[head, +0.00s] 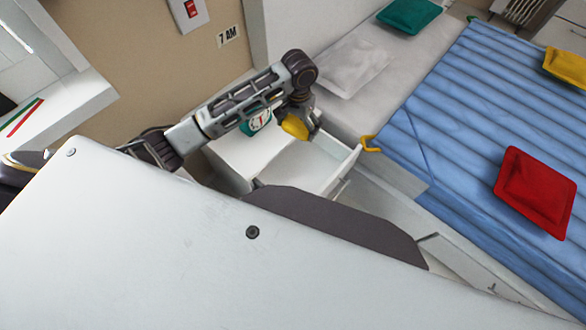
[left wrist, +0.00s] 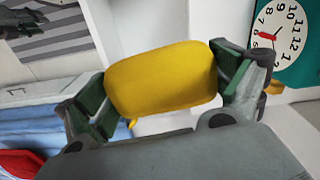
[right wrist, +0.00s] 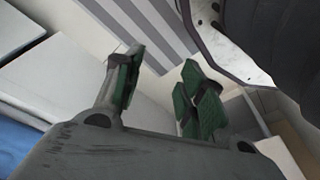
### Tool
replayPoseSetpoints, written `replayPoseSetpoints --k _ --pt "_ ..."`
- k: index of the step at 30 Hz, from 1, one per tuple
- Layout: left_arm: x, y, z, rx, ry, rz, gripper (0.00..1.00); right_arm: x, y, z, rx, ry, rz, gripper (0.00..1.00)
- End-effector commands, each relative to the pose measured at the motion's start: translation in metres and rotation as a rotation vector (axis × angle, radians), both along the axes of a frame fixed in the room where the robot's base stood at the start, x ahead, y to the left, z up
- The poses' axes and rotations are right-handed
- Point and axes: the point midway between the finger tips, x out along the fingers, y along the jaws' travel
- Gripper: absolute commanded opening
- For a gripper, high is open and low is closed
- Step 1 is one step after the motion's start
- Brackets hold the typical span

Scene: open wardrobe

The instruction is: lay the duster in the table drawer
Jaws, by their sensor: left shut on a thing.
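The duster, a rounded yellow block (head: 294,127), is held between the fingers of my left gripper (head: 303,122). The left wrist view shows the yellow block (left wrist: 162,78) gripped at both ends. In the head view it is above the open white table drawer (head: 305,168), whose bare inside shows below and to the right of the gripper. My own body hides the front part of the table. My right gripper (right wrist: 157,97) shows only in the right wrist view, with its fingers apart and nothing between them.
A green clock (head: 257,122) stands on the white table top (head: 232,158) beside the drawer. A yellow hook-shaped piece (head: 370,144) is by the drawer's right corner. The bed with blue cover (head: 450,110) lies right, bearing a red cushion (head: 536,190).

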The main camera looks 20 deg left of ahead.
Motion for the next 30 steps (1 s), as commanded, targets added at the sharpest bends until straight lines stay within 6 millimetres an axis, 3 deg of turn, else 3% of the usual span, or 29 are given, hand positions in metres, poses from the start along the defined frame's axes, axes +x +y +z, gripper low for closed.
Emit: replayPoseSetpoints --k 15,30 --pt "0.005 -0.007 -0.049 0.002 -0.001 -0.046 0.68 0.026 0.011 0.026 0.018 -0.021 0.004 0.4" --pt "0.01 -0.013 -0.093 0.004 -0.001 -0.089 0.68 0.038 0.018 0.059 0.035 -0.039 0.01 0.4"
